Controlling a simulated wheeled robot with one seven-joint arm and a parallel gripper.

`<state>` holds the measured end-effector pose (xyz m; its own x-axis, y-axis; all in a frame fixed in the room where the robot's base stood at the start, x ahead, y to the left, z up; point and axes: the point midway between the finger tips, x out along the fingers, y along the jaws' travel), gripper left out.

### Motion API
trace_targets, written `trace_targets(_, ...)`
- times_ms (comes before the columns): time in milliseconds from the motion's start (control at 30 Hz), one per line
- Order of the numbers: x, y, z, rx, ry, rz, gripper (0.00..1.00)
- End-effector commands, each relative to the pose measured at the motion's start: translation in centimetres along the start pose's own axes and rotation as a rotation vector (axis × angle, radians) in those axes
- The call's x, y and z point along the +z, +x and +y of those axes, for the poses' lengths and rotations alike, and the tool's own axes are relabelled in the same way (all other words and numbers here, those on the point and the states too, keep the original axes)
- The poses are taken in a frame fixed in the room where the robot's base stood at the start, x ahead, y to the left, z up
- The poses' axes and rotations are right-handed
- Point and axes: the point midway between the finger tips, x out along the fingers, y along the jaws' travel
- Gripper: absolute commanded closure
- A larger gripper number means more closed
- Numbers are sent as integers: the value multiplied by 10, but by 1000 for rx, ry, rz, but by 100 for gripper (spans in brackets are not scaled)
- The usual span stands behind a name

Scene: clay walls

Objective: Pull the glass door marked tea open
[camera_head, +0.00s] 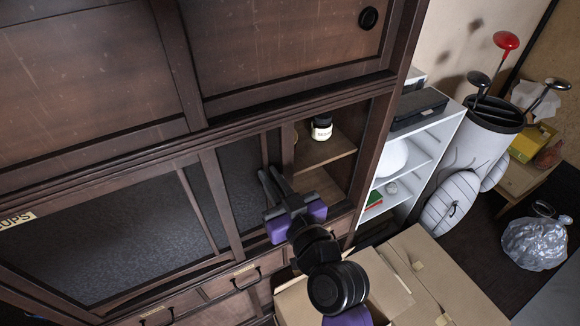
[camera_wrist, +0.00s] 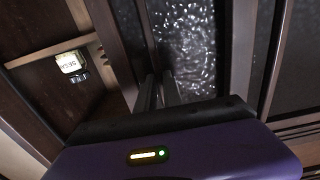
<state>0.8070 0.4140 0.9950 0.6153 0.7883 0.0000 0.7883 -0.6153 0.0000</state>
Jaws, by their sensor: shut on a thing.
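A dark wooden cabinet has sliding glass doors. The right glass door (camera_head: 240,180) stands partly slid to the left, leaving an opening at its right; it also shows in the wrist view (camera_wrist: 187,40). I cannot read a tea mark on it in either view. My gripper (camera_head: 269,171) reaches to the door's right upright frame and is shut on it; the fingers also show in the wrist view (camera_wrist: 159,88). The fingers hide part of the frame, so the exact grip is hard to see. The left glass door (camera_head: 110,235) bears a CUPS label (camera_head: 16,219).
A small dark jar (camera_head: 321,128) with a pale label stands on a shelf inside the opening. Small drawers (camera_head: 225,292) run below the doors. Cardboard boxes (camera_head: 440,280) stand below right, a white shelf unit (camera_head: 420,150) beside the cabinet, and a golf bag (camera_head: 480,145) farther right.

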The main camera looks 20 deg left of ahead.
Motion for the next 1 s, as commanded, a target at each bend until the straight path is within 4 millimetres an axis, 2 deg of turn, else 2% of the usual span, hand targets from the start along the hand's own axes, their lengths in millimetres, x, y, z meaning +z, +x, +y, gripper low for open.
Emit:
trace_targets(100, 0, 0, -6, -2, 1, 0, 100)
trace_targets(433, 1, 0, -6, -1, 0, 0, 100)
trace_targets(467, 1, 0, -6, -1, 0, 0, 85)
trace_targets(567, 1, 0, -6, -1, 0, 0, 67)
trace_targets(867, 1, 0, -6, 0, 0, 0, 67)
trace_targets(1000, 2, -10, -5, 1, 1, 0, 67)
